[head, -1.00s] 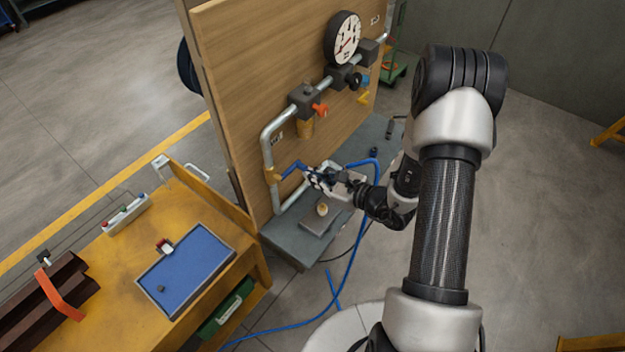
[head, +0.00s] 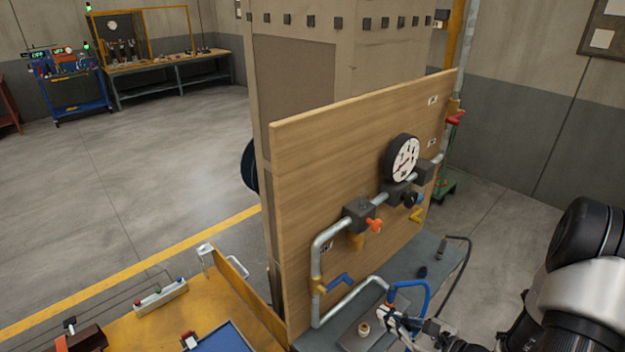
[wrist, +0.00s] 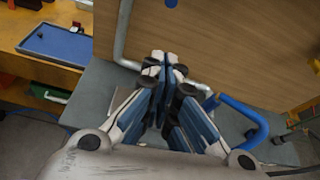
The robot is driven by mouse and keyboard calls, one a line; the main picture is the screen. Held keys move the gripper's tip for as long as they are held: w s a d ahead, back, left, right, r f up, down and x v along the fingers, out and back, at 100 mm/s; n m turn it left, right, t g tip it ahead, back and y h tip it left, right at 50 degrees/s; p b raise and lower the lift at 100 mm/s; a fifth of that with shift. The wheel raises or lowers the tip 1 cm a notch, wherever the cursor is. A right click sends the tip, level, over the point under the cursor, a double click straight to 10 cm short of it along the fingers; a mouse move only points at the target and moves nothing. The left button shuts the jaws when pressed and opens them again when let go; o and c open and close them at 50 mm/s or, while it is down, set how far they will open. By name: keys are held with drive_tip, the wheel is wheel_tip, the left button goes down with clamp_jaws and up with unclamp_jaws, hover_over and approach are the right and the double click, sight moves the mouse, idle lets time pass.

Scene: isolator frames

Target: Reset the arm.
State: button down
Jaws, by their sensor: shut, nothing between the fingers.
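My gripper (head: 390,318) is at the lower right of the head view, in front of the wooden panel (head: 345,160) and low over the grey bench (head: 440,262). In the wrist view my gripper (wrist: 165,68) has its fingers together at the tips with nothing between them. The blue lever handle (head: 341,281) on the pipe is to the left of my gripper and apart from it. My arm (head: 585,290) comes in from the right edge; its lower part is out of the picture.
A pipe (head: 317,262) with a gauge (head: 402,158), an orange handle (head: 374,225) and a yellow handle (head: 416,215) runs along the panel. A blue hose (head: 425,295) loops close to my gripper. A yellow workbench (head: 150,330) stands at left with a blue tray (head: 225,340).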

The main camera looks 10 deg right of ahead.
drive_tip(key=s+a+r+n+g+y+b, duration=0.1)
drive_tip(key=s+a+r+n+g+b, duration=0.1)
drive_tip(key=s+a+r+n+g, duration=0.45)
drive_tip(key=s+a+r+n+g+y+b, duration=0.1)
drive_tip(key=s+a+r+n+g+b, duration=0.2)
drive_tip(key=a+n, duration=0.6)
drive_tip(key=s+d+r+n+t+h+b, duration=0.2)
drive_tip(key=s+d+r+n+h, duration=0.4)
drive_tip(key=s+n+h, duration=0.3)
drive_tip(key=s+n, duration=0.1)
drive_tip(key=n, duration=0.2)
drive_tip(key=shift+d+h+b, duration=0.25)
drive_tip(key=shift+h+b, duration=0.05)
drive_tip(key=shift+h, duration=0.1)
drive_tip(key=shift+s+t, duration=0.1)
drive_tip(key=shift+t, duration=0.15)
